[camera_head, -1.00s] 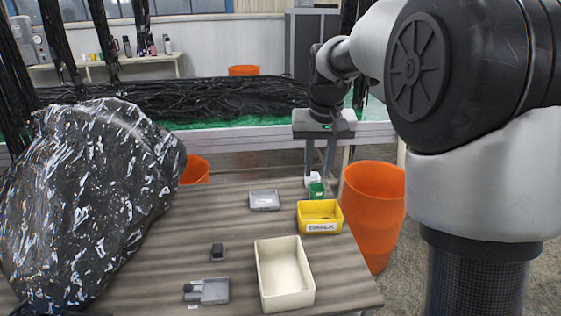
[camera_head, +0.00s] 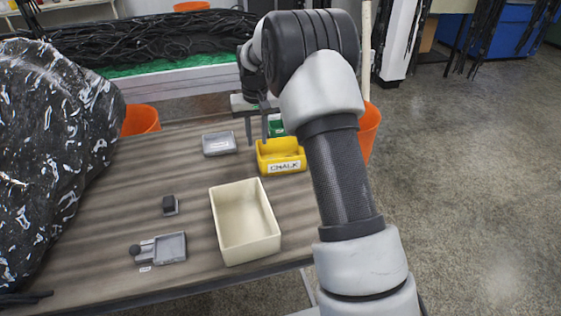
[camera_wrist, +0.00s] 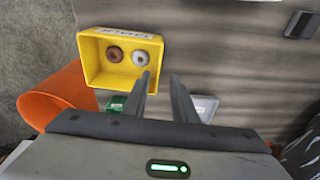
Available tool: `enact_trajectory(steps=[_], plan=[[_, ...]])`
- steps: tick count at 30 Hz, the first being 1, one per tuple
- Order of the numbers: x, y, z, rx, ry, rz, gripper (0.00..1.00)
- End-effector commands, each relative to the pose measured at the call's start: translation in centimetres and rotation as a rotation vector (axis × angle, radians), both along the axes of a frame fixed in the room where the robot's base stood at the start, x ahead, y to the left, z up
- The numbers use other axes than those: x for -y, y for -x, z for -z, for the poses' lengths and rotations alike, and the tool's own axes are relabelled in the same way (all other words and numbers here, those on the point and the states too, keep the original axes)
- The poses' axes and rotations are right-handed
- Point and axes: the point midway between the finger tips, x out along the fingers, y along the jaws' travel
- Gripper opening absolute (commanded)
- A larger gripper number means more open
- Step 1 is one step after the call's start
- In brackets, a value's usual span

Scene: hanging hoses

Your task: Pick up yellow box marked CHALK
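The yellow box marked CHALK (camera_head: 281,165) stands upright on the table, its label facing the head camera. In the wrist view the yellow box (camera_wrist: 96,80) is seen from above with a brown ring (camera_wrist: 114,54) and a grey ring (camera_wrist: 140,57) inside. My gripper (camera_head: 257,127) points down behind and slightly left of the box. In the wrist view my gripper (camera_wrist: 161,82) is open, with nothing between its fingers. The left fingertip overlaps the box's lower right corner there. I cannot tell whether it touches the box.
A small green box (camera_head: 276,128) stands behind the yellow one. A grey tray (camera_head: 219,144) lies to its left. A cream bin (camera_head: 245,222) stands in front. An orange bucket (camera_head: 368,130) is beyond the table's right edge. A black-and-white bundle (camera_head: 50,140) fills the left.

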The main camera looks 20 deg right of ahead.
Motion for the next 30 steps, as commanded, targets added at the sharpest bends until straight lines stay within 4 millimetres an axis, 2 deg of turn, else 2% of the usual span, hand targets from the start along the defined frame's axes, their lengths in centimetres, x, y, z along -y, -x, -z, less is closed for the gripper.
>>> enact_trajectory(steps=[1, 10, 18, 26, 30], plan=[[0.0, -0.1, 0.9, -0.002, 0.000, 0.000, 0.25], [0.1, -0.4, 2.7, -0.001, 0.000, 0.000, 0.25], [0.3, -1.1, 6.4, 0.000, -0.001, 0.000, 0.25], [0.3, -1.2, 6.8, 0.001, -0.001, 0.000, 0.25], [0.3, -1.2, 6.8, 0.001, -0.001, 0.000, 0.03]])
